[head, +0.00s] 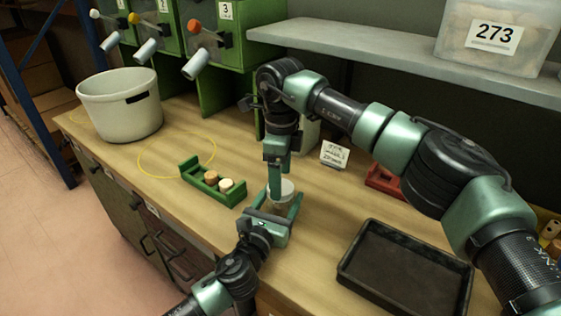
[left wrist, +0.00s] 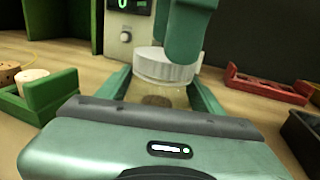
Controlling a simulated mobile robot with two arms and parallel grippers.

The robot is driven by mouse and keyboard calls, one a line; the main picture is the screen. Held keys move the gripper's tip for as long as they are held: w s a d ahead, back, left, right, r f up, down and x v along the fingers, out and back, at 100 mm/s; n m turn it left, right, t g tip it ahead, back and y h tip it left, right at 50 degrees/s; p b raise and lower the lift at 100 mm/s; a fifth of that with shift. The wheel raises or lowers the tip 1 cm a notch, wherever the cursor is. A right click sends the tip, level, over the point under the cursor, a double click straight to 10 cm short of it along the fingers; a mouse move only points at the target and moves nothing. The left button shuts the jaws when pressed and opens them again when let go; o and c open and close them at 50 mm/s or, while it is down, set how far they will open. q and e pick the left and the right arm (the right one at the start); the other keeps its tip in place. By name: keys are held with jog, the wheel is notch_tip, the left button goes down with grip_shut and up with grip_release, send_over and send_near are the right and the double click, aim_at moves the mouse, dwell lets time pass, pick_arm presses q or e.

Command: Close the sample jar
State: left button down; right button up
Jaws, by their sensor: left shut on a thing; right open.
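The sample jar (head: 279,206) is a clear jar with something brown inside, upright near the table's front edge. Its white ribbed lid (head: 288,187) sits on its mouth; whether it is screwed down I cannot tell. In the left wrist view the lid (left wrist: 166,66) and the jar (left wrist: 158,97) stand between my left fingers. My left gripper (head: 277,208) is shut on the jar from the front.
A green rack (head: 238,195) with cork stoppers stands left of the jar. A black tray (head: 350,268) lies to the right, a red rack (head: 383,181) behind it. A white pot (head: 120,115) stands at the back left, green dispensers (head: 245,60) behind. A small sign (head: 334,155) stands behind the jar.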

jog(key=shift+f, duration=1)
jog(key=c, duration=1.5)
jog(key=o, duration=1.7)
jog(key=shift+c, duration=0.2)
notch_tip(320, 180, up, 12)
